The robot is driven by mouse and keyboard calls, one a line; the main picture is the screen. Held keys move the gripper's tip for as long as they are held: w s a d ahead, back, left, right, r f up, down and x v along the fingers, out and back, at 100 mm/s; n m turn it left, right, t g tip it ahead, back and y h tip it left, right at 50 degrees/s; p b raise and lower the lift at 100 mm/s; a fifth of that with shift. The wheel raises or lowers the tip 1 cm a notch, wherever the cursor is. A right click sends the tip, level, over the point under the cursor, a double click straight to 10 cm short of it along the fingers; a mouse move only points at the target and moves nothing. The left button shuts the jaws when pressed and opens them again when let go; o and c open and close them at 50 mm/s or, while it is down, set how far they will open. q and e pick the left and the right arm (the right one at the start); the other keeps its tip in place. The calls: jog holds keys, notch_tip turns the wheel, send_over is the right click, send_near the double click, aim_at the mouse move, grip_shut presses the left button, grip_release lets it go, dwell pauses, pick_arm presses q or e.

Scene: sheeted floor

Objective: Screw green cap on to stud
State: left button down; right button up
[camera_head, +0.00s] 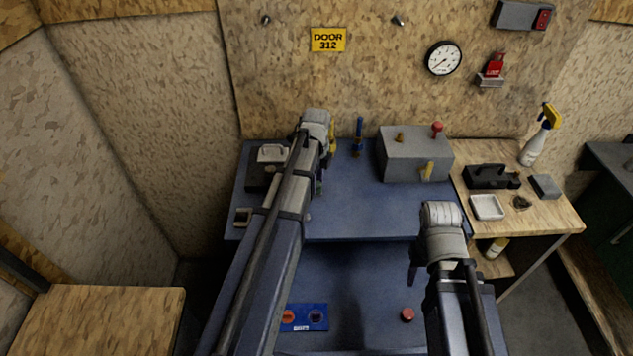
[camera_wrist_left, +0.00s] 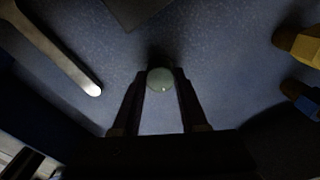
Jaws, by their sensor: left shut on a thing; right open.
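The green cap (camera_wrist_left: 160,80) is round and pale green in the left wrist view. My left gripper (camera_wrist_left: 160,82) is shut on it, with a fingertip at each side, over the blue bench top. In the head view my left gripper (camera_head: 319,186) is at the left part of the blue bench, mostly hidden by its own arm. I cannot make out the stud in either view; what lies under the cap is hidden. My right gripper (camera_head: 414,272) is open, low in front of the bench, and partly hidden by its wrist.
A blue upright tool (camera_head: 358,136) and a grey box with knobs (camera_head: 414,155) stand at the back. A metal bar (camera_wrist_left: 62,55) lies left of the cap. A side table (camera_head: 545,210) holds a spray bottle (camera_head: 538,138). The bench's middle front (camera_head: 375,212) is clear.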

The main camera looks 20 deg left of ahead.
pick_arm(q)
jog(key=shift+m, duration=0.9)
jog(key=shift+c, duration=1.8)
grip_release()
jog(key=shift+c, duration=0.8)
